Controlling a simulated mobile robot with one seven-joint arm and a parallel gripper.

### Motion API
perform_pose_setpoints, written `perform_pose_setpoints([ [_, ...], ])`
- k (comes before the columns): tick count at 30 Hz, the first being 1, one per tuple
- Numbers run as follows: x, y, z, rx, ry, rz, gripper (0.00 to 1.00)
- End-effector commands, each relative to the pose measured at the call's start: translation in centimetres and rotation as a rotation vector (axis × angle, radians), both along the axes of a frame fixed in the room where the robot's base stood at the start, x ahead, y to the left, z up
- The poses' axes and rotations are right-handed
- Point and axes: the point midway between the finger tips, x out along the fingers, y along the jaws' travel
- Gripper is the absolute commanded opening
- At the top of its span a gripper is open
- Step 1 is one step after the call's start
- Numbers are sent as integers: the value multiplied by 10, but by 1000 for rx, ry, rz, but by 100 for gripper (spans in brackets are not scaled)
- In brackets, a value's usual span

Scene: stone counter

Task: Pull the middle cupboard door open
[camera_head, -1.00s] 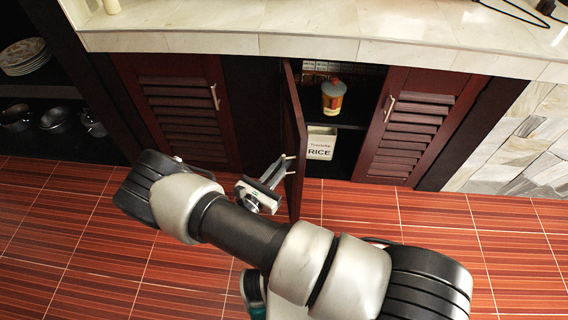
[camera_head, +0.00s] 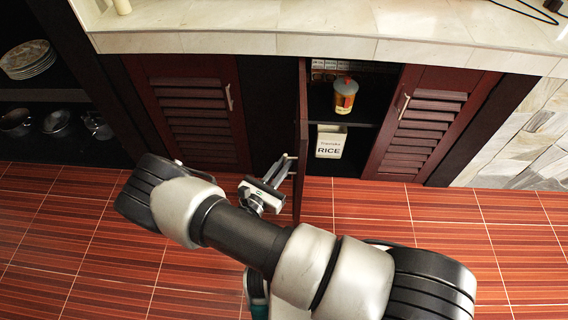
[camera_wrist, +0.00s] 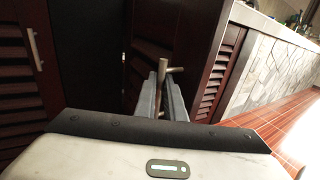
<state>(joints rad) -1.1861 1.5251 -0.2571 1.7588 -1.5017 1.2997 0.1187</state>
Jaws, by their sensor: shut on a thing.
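The middle cupboard door (camera_head: 302,130) is dark red and stands swung well out from the cabinet. I see it nearly edge-on in the head view. My gripper (camera_head: 285,168) is on the left of the door, low near its free edge. Its jaws are shut on the door's metal bar handle, which shows between the fingers in the wrist view (camera_wrist: 162,72). My gripper also shows there (camera_wrist: 160,92). In the head view the handle is mostly hidden by the fingers.
Inside the open cupboard are an orange bottle (camera_head: 345,95) and a white rice box (camera_head: 331,142). Shut louvred doors flank it, left (camera_head: 190,110) and right (camera_head: 425,125). The stone counter (camera_head: 330,30) overhangs above. Plates (camera_head: 27,60) and pots sit on left shelves. The tiled floor (camera_head: 420,240) is clear.

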Motion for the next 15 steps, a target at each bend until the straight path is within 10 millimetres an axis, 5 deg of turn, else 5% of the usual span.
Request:
perform_pose_setpoints([
  [11,6,0,3,0,-8,4,0],
  [12,6,0,3,-1,-8,5,16],
  [15,5,0,2,-1,-6,3,28],
])
